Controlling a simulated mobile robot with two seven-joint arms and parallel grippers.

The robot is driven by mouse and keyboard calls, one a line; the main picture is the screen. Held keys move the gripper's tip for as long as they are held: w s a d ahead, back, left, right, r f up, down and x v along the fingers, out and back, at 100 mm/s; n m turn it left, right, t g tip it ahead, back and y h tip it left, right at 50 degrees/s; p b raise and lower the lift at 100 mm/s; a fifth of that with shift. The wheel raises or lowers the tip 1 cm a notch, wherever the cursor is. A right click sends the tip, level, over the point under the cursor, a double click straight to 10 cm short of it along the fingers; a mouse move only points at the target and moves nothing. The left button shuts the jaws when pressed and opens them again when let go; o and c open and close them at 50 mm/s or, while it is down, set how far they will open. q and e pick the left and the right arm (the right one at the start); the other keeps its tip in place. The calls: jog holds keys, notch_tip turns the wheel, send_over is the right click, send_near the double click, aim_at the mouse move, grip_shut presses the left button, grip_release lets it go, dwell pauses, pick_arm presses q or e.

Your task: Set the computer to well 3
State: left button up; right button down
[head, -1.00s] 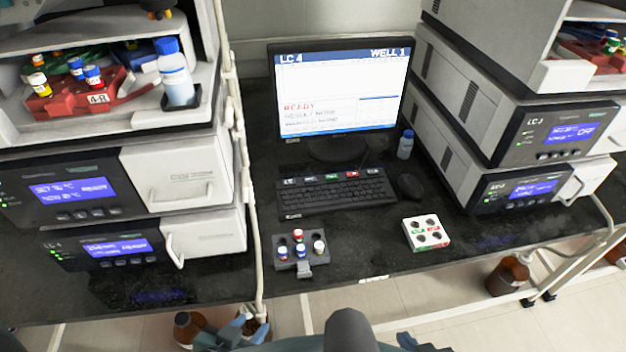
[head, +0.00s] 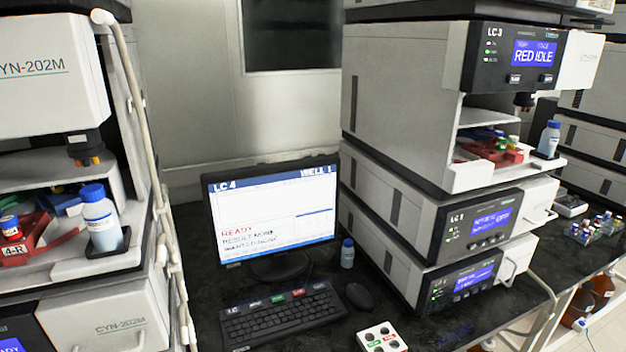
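The computer monitor (head: 272,212) stands on the black bench between two instrument stacks. Its screen reads "LC 4" at top left and "WELL 1" at top right. Red text says "READY", with lines that look like "RESULT NONE" and "WANTED NONE" below. The keyboard (head: 282,318) lies in front of the monitor, with a row of labelled keys, some green and red, along its back edge. A black mouse (head: 359,297) is to its right. Neither of my grippers shows in the head view.
A white block with round holes (head: 381,338) sits at the front of the bench. A small blue-capped bottle (head: 347,254) stands right of the monitor. The right stack (head: 430,110) shows "LC 3" and "RED IDLE". The left stack (head: 60,75) holds a red rack marked "4-R" (head: 32,238).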

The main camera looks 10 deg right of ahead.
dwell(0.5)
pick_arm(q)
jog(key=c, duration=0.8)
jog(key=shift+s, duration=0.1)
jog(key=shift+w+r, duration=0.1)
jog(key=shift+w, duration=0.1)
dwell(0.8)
